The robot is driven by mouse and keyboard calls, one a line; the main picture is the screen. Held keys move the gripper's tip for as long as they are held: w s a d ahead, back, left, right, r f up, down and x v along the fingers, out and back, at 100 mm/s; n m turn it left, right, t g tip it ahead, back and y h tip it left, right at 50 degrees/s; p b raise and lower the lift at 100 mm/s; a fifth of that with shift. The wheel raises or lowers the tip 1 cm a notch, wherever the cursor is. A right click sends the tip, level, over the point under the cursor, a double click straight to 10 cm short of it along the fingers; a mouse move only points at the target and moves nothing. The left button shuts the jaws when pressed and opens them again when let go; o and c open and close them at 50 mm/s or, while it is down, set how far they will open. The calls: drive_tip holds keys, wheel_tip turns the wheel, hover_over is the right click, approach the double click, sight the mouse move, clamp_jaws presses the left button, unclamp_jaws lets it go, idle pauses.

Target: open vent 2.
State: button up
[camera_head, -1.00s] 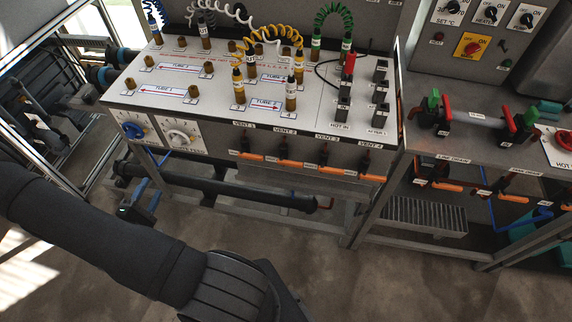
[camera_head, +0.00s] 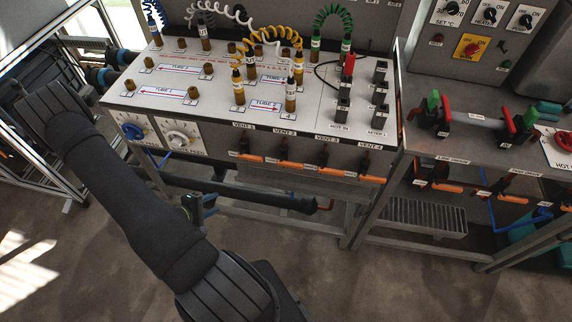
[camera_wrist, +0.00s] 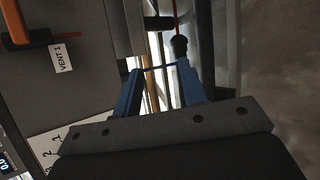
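Vent 2 is a small valve with an orange lever (camera_head: 292,165) on the front face of the bench, under the label VENT 2 (camera_head: 285,132). Its lever lies roughly along the panel, pointing right, like those of its neighbours. My gripper (camera_head: 203,204) is below and left of the vent row, in front of the bench frame, and touches no lever. In the wrist view my gripper's two blue fingers (camera_wrist: 160,67) are apart with nothing held between them. Vent 2 is not identifiable in the wrist view.
Vent 1's orange lever (camera_head: 250,157) is the nearest vent lever to my gripper; its label (camera_wrist: 60,58) shows at the wrist view's left. Vent 3 (camera_head: 331,172) and vent 4 (camera_head: 372,179) follow rightward. A dark pipe (camera_head: 260,198) runs below. Open floor lies in front.

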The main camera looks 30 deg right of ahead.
drive_tip(key=s+f+m+g+y, duration=0.2)
drive_tip(key=s+f+m+y, duration=0.35)
drive_tip(key=s+y, duration=0.2)
drive_tip(key=s+f+m+g+y, duration=0.3)
drive_tip(key=s+f+m+y, duration=0.1)
drive_tip(key=s+m+y, duration=0.3)
wheel_tip(320, 180, up, 4)
drive_tip(key=w+d+m+t+y, duration=0.1)
drive_tip(key=w+m+t+y, duration=0.1)
drive_tip(key=m+t+y, duration=0.3)
drive_tip(key=m+t+h, duration=1.3)
drive_tip(key=m+h, duration=0.1)
drive_tip(key=h, duration=0.3)
approach(295, 167)
drive_tip(key=shift+x, duration=5.2)
drive_tip(key=shift+s, duration=0.1)
clamp_jaws()
